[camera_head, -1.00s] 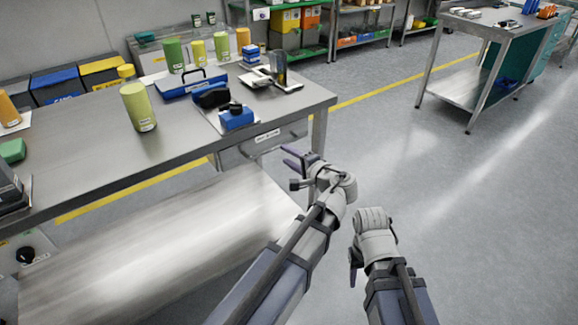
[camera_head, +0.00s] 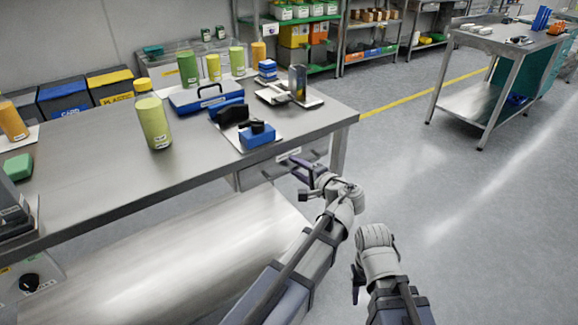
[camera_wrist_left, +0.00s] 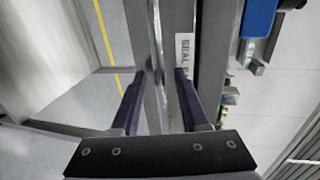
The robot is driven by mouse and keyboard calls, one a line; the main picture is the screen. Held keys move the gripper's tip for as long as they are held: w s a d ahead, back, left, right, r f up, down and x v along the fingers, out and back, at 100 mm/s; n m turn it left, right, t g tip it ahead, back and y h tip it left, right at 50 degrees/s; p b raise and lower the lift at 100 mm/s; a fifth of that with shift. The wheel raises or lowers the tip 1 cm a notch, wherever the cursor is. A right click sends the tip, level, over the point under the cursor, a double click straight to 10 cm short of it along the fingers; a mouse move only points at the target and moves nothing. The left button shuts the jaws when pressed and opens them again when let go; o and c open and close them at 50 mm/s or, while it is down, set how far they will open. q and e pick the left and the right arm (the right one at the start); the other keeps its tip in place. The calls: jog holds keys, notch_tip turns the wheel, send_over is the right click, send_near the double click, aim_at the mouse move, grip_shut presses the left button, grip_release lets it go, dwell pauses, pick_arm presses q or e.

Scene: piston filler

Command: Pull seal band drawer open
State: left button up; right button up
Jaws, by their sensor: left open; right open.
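The seal band drawer (camera_head: 255,174) is a grey metal drawer under the right end of the workbench. Its white label (camera_wrist_left: 184,58), reading "SEAL B…", shows in the left wrist view, partly covered by a finger. My left gripper (camera_head: 302,172) is open at the drawer front. In the left wrist view, its two dark fingers (camera_wrist_left: 158,98) lie either side of a thin metal bar (camera_wrist_left: 157,65), seemingly the drawer handle, with gaps on both sides. My right gripper (camera_head: 357,282) is open and empty, low over the floor, its fingers mostly hidden.
The workbench top (camera_head: 95,185) holds a blue toolbox (camera_head: 205,98), a blue device (camera_head: 257,135) on a white plate and several green and yellow bottles. A lower shelf (camera_head: 170,260) lies below it. The floor to the right is clear up to another bench (camera_head: 490,95).

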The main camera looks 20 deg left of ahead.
pick_arm(q)
grip_shut()
dwell(0.3)
dwell(1.1)
